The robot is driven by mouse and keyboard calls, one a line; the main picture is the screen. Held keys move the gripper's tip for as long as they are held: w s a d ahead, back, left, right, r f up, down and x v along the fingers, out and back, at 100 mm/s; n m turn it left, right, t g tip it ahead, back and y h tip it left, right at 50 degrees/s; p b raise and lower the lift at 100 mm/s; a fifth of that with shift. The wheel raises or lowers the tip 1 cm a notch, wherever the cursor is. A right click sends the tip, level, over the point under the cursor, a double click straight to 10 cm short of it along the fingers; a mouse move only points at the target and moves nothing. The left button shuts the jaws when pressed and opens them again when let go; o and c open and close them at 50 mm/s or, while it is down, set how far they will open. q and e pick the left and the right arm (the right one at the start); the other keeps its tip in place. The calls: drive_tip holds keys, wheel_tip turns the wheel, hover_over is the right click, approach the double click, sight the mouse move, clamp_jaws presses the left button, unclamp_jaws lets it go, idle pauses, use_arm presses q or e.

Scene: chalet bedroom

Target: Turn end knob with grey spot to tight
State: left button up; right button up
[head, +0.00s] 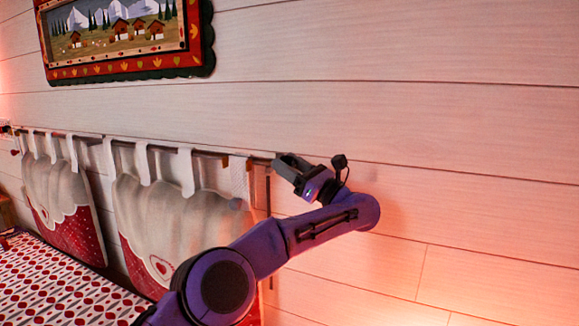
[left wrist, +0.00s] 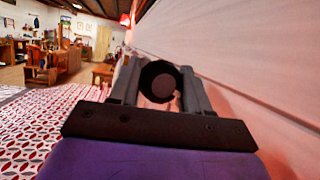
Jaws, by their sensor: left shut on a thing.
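The end knob (left wrist: 158,82) is a dark round disc with a dull grey-brown spot on its face. It shows in the left wrist view between my left gripper's two grey fingers. In the head view my left gripper (head: 287,167) is at the right end of the dark curtain-style rod (head: 213,153) on the wall, shut on the knob. Its fingers and palm hide the knob there. How far the knob is turned cannot be told. My right gripper is not in view.
Grey and red cushions (head: 160,205) hang from the rod by white loops, left of my arm. A patterned red and white bed (head: 60,285) lies below. A framed picture (head: 125,35) hangs above. The plank wall (head: 450,140) is bare to the right.

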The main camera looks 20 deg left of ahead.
use_arm(q)
drive_tip(key=shift+m+t+b, duration=0.6)
drive_tip(key=shift+m+b, duration=0.5)
drive_tip(key=shift+b, duration=0.1)
drive_tip(key=shift+m+t+h+b, duration=0.3)
drive_tip(key=shift+m+h+b, duration=0.3)
drive_tip(key=shift+m, duration=0.3)
drive_tip(key=shift+r+m+t+b, duration=0.1)
drive_tip(key=shift+m+t+b, duration=0.25)
drive_tip(key=shift+m, duration=0.65)
drive_tip(key=shift+r+m+t+h, duration=0.1)
drive_tip(key=shift+m+t+h, duration=0.15)
drive_tip(key=shift+m+h, duration=0.85)
drive_tip(key=shift+m+y, duration=0.3)
drive_tip(key=shift+m, duration=0.1)
drive_tip(key=o, duration=0.8)
drive_tip(key=shift+c, duration=0.2)
drive_tip(key=shift+o, duration=1.4)
drive_tip(key=shift+a, duration=0.15)
